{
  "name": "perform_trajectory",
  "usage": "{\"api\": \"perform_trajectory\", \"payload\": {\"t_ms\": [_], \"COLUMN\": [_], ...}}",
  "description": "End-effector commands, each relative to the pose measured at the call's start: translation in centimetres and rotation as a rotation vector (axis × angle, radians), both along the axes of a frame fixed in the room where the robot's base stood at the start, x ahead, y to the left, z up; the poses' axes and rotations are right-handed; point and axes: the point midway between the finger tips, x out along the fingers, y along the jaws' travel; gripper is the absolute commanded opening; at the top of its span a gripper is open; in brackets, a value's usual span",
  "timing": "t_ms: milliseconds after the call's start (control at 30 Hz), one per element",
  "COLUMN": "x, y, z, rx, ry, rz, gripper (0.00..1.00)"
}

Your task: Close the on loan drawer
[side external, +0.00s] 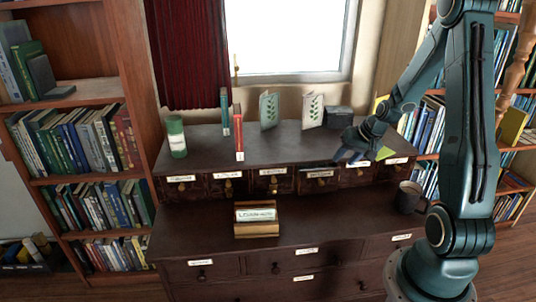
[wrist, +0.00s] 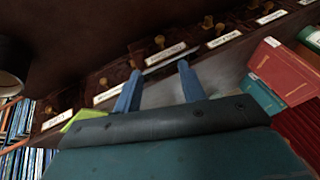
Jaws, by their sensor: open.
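A row of small dark drawers with white labels and brass knobs runs under the desk's raised shelf. One of them, the right-of-centre drawer (side external: 320,184), appears to stick out a little from the row; a drawer also juts out in the wrist view (wrist: 158,46). The label writing is too small to read, so I cannot tell which drawer is the on loan one. My gripper (side external: 352,158) is over the shelf's front edge, right of that drawer. In the wrist view its blue fingers (wrist: 158,76) are apart and empty, with the jutting drawer beyond the tips.
The shelf holds a green jar (side external: 176,136), a red book (side external: 238,132), a teal book (side external: 225,112), two leaf cards (side external: 312,110) and a dark box (side external: 339,117). A mug (side external: 408,197) and a wooden sign stand (side external: 256,229) are on the lower top, with clear room between them.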

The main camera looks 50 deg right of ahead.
Motion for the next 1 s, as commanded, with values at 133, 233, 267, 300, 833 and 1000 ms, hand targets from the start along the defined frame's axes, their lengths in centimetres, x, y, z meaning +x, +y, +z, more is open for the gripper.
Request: {"api": "perform_trajectory", "payload": {"t_ms": [133,233,267,300,833,1000], "x": [0.3,0.6,0.7,0.9,3.6,4.5], "y": [0.0,-0.1,-0.1,-0.1,-0.5,-0.6], "z": [-0.5,-1.2,-1.4,-1.7,-6.8,-8.4], "rx": [0.001,0.003,0.004,0.003,0.002,0.002], "ry": [0.001,0.001,0.002,0.002,0.002,0.001], "rz": [0.000,0.000,0.001,0.002,0.001,0.002], "gripper": [0.41,0.41,0.41,0.41,0.41,0.41]}}
